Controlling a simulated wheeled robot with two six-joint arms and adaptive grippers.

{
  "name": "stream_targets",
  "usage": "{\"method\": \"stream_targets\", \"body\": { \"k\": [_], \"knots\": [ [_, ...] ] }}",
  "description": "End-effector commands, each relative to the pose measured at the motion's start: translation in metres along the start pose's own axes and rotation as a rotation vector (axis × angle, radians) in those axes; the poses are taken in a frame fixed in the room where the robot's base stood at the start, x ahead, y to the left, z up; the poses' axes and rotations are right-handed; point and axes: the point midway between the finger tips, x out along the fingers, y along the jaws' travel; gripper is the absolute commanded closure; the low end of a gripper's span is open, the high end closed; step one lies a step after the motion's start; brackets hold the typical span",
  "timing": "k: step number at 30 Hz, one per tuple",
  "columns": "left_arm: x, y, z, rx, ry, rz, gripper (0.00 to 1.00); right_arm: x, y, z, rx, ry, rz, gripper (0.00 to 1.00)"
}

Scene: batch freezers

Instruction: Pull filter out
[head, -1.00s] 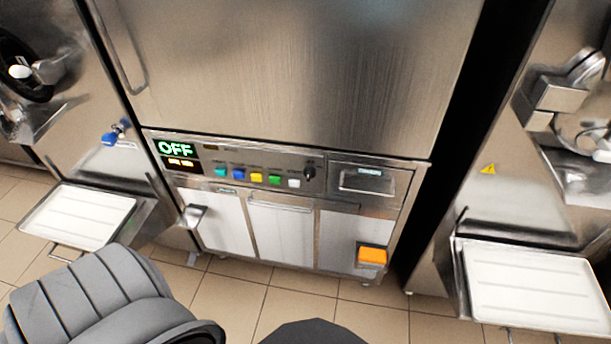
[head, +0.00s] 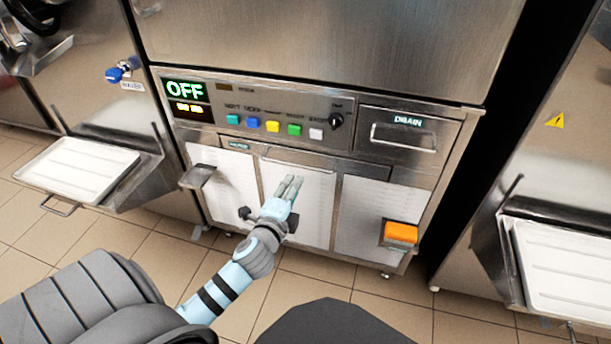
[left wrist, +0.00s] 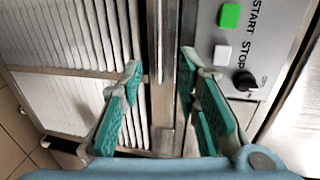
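The freezer's lower front has white louvred filter panels: a left one (head: 222,185), a middle one (head: 312,205) and a right one (head: 372,225). A small label (head: 238,146) sits above the left panel; I cannot read it surely. A metal handle strip (head: 300,160) runs along the top of the middle panel. My left gripper (head: 289,184) is in front of the middle panel, below this strip. In the left wrist view its teal-padded fingers (left wrist: 163,85) are apart, with a metal strip between them in the picture; contact cannot be told. My right gripper is out of view.
Above the panels are the OFF display (head: 185,90), several coloured buttons, a knob (head: 336,121) and the drain drawer (head: 408,136). A metal bracket (head: 197,177) and an orange block (head: 400,232) stick out below. White trays (head: 80,170) jut out at both sides.

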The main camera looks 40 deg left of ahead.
Motion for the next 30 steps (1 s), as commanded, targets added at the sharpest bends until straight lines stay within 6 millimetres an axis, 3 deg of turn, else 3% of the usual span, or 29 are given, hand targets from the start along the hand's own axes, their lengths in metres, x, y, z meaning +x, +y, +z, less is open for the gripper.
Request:
{"method": "stream_targets", "body": {
  "k": [6, 12, 17, 24, 25, 30],
  "knots": [
    [0.066, 0.003, 0.000, -0.005, 0.000, 0.000, 0.70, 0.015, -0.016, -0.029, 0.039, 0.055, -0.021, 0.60],
    [0.105, 0.002, -0.001, -0.004, 0.001, 0.001, 0.70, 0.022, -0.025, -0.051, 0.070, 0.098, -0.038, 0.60],
    [0.116, 0.001, -0.001, -0.005, 0.002, 0.002, 0.70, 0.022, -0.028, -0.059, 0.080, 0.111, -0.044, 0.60],
    [0.117, 0.000, -0.001, -0.005, 0.002, 0.002, 0.70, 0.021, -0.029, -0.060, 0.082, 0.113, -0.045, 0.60],
    [0.117, 0.000, -0.001, -0.005, 0.002, 0.002, 0.72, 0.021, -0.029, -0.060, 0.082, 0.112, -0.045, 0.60],
    [0.117, 0.000, -0.001, -0.005, 0.002, 0.002, 0.99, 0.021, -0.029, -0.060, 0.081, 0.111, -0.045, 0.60]
  ]
}}
